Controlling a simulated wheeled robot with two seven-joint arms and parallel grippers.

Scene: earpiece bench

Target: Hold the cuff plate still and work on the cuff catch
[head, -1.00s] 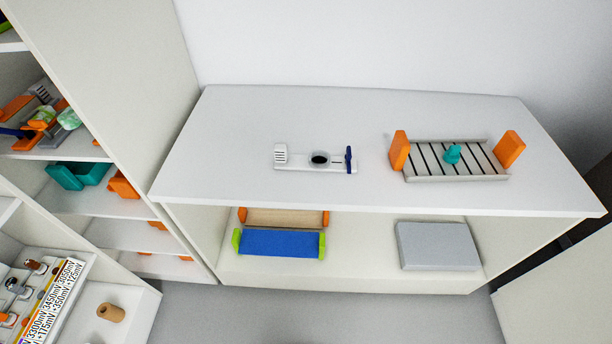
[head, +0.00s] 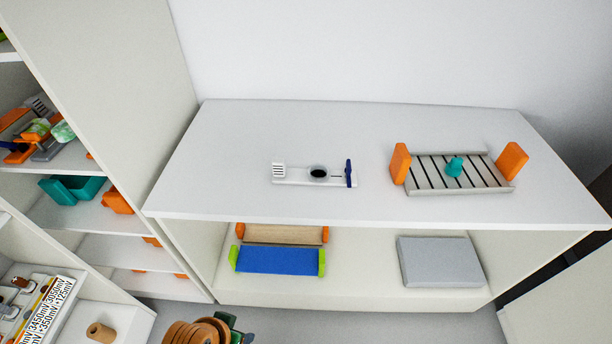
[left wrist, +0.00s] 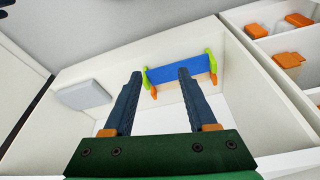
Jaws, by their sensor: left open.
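The cuff plate (head: 301,176) is a narrow white plate lying flat on the bench top. It has a ribbed white block at its left end and a dark round opening in the middle. A dark blue upright piece (head: 349,174), which looks like the cuff catch, stands at its right end. In the left wrist view my left gripper (left wrist: 158,75) is open, with nothing between its dark fingers. It faces the lower shelf of the bench, and the cuff plate is not in that view. My right gripper is in neither view.
A slatted grey tray (head: 462,191) with orange ends and a teal knob stands to the right on the bench top (head: 230,140). Below are a blue tray with green ends (head: 275,260) and a grey slab (head: 440,262). Shelves with loose parts stand at left.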

